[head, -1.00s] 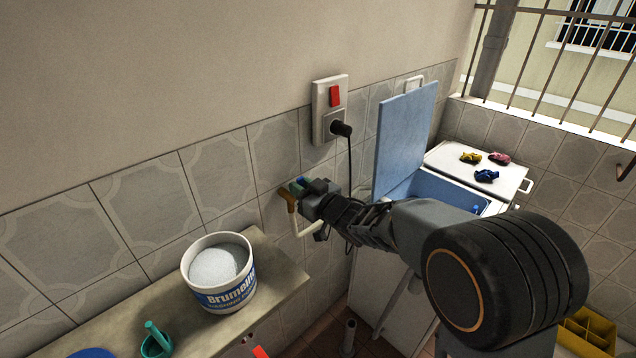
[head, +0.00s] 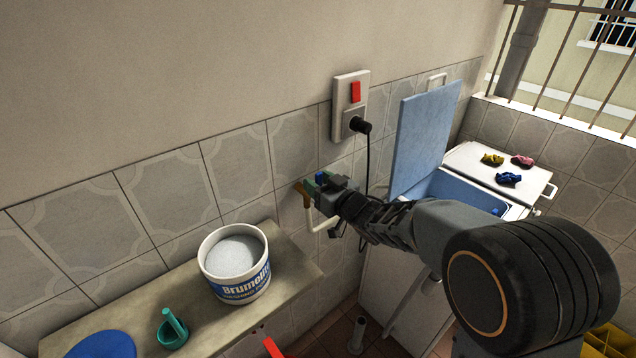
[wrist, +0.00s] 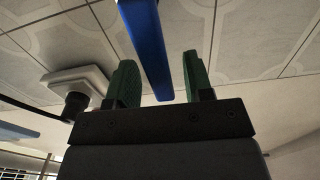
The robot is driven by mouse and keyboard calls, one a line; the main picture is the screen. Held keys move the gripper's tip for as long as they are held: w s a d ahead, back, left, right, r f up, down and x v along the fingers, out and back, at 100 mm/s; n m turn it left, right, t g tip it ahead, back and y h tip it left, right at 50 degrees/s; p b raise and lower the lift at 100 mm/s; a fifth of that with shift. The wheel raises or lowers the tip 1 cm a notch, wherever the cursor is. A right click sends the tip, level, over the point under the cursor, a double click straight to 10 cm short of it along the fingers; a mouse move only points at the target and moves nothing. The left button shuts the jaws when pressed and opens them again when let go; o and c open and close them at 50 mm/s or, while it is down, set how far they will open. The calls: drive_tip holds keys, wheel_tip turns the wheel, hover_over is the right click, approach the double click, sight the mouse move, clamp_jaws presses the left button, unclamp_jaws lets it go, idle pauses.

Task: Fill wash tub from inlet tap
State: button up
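The inlet tap (head: 305,194), brass-coloured, is on the tiled wall, with a white pipe (head: 322,226) below it. My gripper (head: 322,181) is at the tap and hides part of it. In the wrist view, a long blue bar (wrist: 148,40), which looks like the tap's lever, passes between my two green fingers (wrist: 160,68). The fingers stand apart, with a gap showing on each side of the bar. The wash tub (head: 455,192) is the blue basin of the white washer, right of the tap, with its blue lid (head: 428,135) raised. Its water level is hidden.
A Brumelin powder bucket (head: 235,265), a green scoop (head: 172,330) and a blue disc (head: 102,346) are on the ledge (head: 285,285) at left. A socket with a plug (head: 352,115) is above the tap. Several coloured cloths (head: 508,178) lie on the washer's white top.

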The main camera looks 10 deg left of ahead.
drive_tip(key=b+v, duration=0.1)
drive_tip(key=v, duration=1.2)
drive_tip(key=shift+s+d, duration=0.2)
drive_tip(key=shift+d, duration=0.15)
drive_tip(key=shift+f, duration=0.1)
drive_tip(key=d+f+m+g+h, duration=0.1)
drive_tip(key=d+f+m+h, duration=0.6)
drive_tip(key=d+h, duration=0.65)
drive_tip(key=s+d+r+m+g+p, duration=0.1)
drive_tip(key=s+d+r+g+p, duration=0.1)
drive_tip(key=s, duration=0.5)
drive_tip(key=s+d+r+m+g+p, duration=0.2)
drive_tip(key=s+d+r+g, duration=0.1)
drive_tip(key=s, duration=0.3)
drive_tip(key=shift+s+d+m+g+h, duration=0.2)
drive_tip(key=shift+s+m+g+h, duration=0.1)
drive_tip(key=shift+s+g+h, duration=0.25)
